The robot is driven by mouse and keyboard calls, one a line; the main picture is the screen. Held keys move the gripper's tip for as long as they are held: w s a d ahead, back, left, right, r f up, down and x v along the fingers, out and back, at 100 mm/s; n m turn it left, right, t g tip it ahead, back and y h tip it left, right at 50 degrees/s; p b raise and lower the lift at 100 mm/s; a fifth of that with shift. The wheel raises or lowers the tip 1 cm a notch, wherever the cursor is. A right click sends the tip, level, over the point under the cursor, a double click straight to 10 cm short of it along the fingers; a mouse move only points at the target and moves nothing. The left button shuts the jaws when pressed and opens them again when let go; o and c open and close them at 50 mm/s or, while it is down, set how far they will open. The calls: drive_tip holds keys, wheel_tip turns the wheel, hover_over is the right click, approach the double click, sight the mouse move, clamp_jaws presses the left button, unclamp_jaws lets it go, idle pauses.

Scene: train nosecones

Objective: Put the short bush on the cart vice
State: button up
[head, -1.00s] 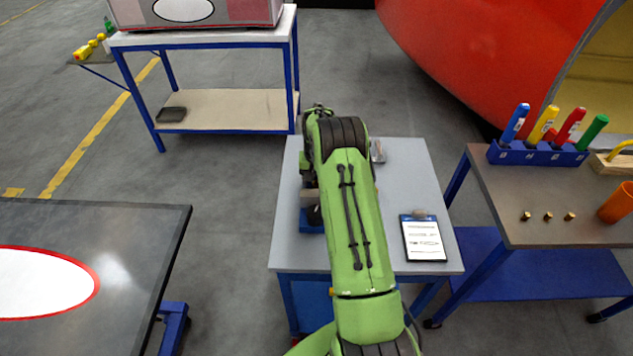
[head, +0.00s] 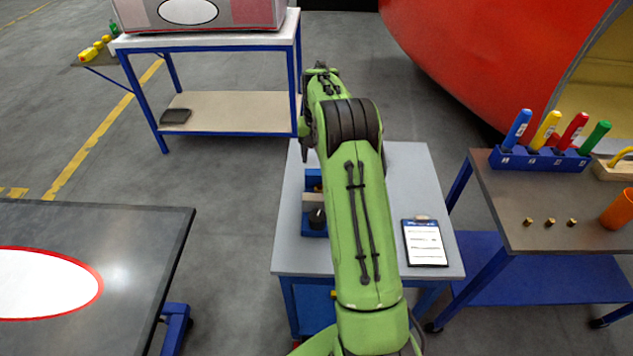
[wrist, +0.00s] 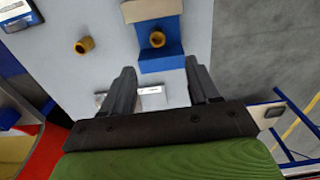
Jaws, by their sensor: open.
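A brass-coloured bush (wrist: 84,45) stands on the grey cart top, apart from the vice. Another brass bush (wrist: 157,39) sits at the blue cart vice (wrist: 160,64), beside its pale jaw. I cannot tell which bush is the short one. The vice (head: 311,222) also shows in the head view, left of my arm, partly hidden. My gripper (wrist: 163,90) is open and empty above the cart, with the vice ahead of its fingertips in the wrist view.
A clipboard (head: 425,243) lies on the cart top (head: 405,175). A small pale item (wrist: 150,97) shows between my fingers. A bench (head: 500,205) at right holds coloured markers in a blue rack (head: 540,158), several small brass pieces (head: 550,222) and an orange cup (head: 618,206).

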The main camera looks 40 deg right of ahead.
drive_tip(key=s+a+r+n+t, duration=0.1)
drive_tip(key=s+a+r+n, duration=0.1)
drive_tip(key=s+a+r, duration=0.45)
drive_tip(key=s+a+r+n+t, duration=0.15)
drive_tip(key=s+a+r, duration=0.25)
drive_tip(key=a+r, duration=0.5)
drive_tip(key=s+a+n+t, duration=0.1)
drive_tip(key=s+a+n, duration=0.1)
drive_tip(key=s, duration=0.8)
drive_tip(key=s+a+n+t, duration=0.1)
drive_tip(key=s+a+t, duration=0.1)
drive_tip(key=s+a, duration=0.3)
drive_tip(key=s, duration=0.4)
drive_tip(key=shift+s+a+f+n, duration=0.15)
drive_tip(key=shift+s+a+n, duration=0.05)
drive_tip(key=shift+s+n, duration=0.2)
